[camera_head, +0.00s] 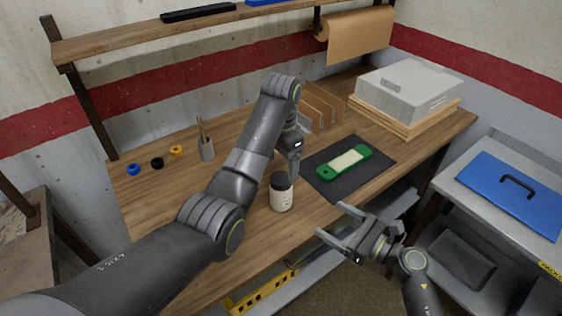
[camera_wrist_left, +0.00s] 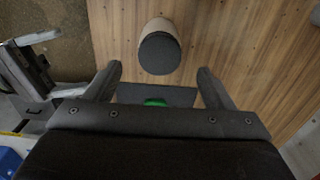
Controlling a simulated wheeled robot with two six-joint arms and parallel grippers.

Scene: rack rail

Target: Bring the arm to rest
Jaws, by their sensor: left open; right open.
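My left arm reaches in from the left over the wooden bench. Its gripper (camera_head: 288,165) points down over the bench, just behind the jar in the head view. In the left wrist view the left gripper (camera_wrist_left: 160,85) has its two fingers spread wide with nothing between them. A white jar with a dark lid (camera_head: 281,194) stands upright on the bench; the left wrist view also shows the jar (camera_wrist_left: 160,47) beyond the fingertips. My right gripper (camera_head: 334,224) is open and empty, off the bench's front edge.
A green part with a pale middle (camera_head: 345,162) lies on a dark mat (camera_head: 377,172). A grey box (camera_head: 408,88), wooden dividers (camera_head: 318,108), a pencil cup (camera_head: 207,149) and small coloured rings (camera_head: 157,163) stand on the bench. A blue case (camera_head: 505,190) lies at right.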

